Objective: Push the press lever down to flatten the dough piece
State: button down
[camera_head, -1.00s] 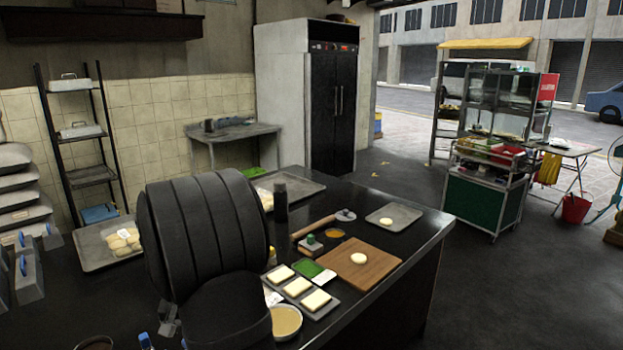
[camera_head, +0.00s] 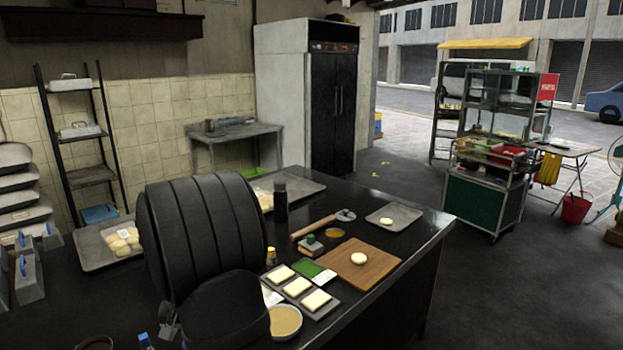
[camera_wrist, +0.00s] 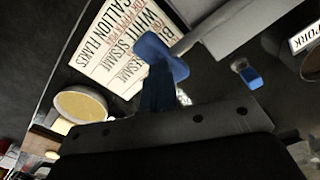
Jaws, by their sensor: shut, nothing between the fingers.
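In the wrist view, a bright blue grip (camera_wrist: 160,55) sits on the end of a grey bar (camera_wrist: 210,30) that runs to the upper right. This looks like the press lever. My gripper (camera_wrist: 157,85) is shut and empty, its dark blue fingers right at the grip; I cannot tell whether they touch. In the head view my dark arm hides most of the gripper and the press. A round pale dough piece (camera_head: 358,258) lies on a wooden board (camera_head: 375,275). Any dough under the press is hidden.
A bowl of pale filling (camera_head: 285,320) and a tray with pale squares (camera_head: 325,308) stand right of my arm. A dark bottle (camera_head: 280,200) and a rolling pin (camera_head: 315,228) are behind. A printed label card (camera_wrist: 110,55) lies close to the grip.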

notch_tip(320, 180, up, 15)
jog(key=shift+s+a, duration=0.4)
jog(key=shift+s, duration=0.05)
dwell(1.3)
jog(key=shift+f, duration=0.2)
jog(key=shift+f, duration=2.7)
